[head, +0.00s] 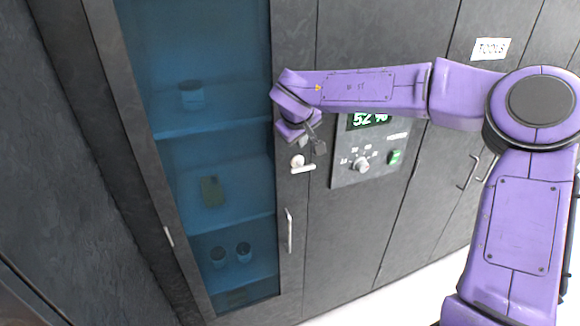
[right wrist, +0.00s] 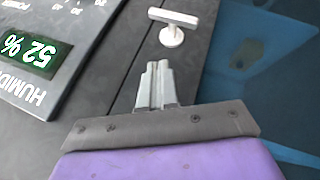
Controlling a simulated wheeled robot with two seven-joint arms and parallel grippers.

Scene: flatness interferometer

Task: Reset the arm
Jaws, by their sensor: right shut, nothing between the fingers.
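My right arm (head: 360,88) is purple and reaches in from the right across the cabinet front. My right gripper (head: 319,147) is beside a white T-shaped latch handle (head: 302,168) on the glass door's frame. In the right wrist view the gripper's fingers (right wrist: 157,66) are shut together with nothing between them. Their tips point toward the latch handle (right wrist: 172,30), with a visible gap between. My left gripper is not in view.
A long door handle (head: 289,230) is below the latch. The humidity panel (head: 345,172) reads 52 %. Dark cabinets with a TOOLS label (head: 490,49) stand right.

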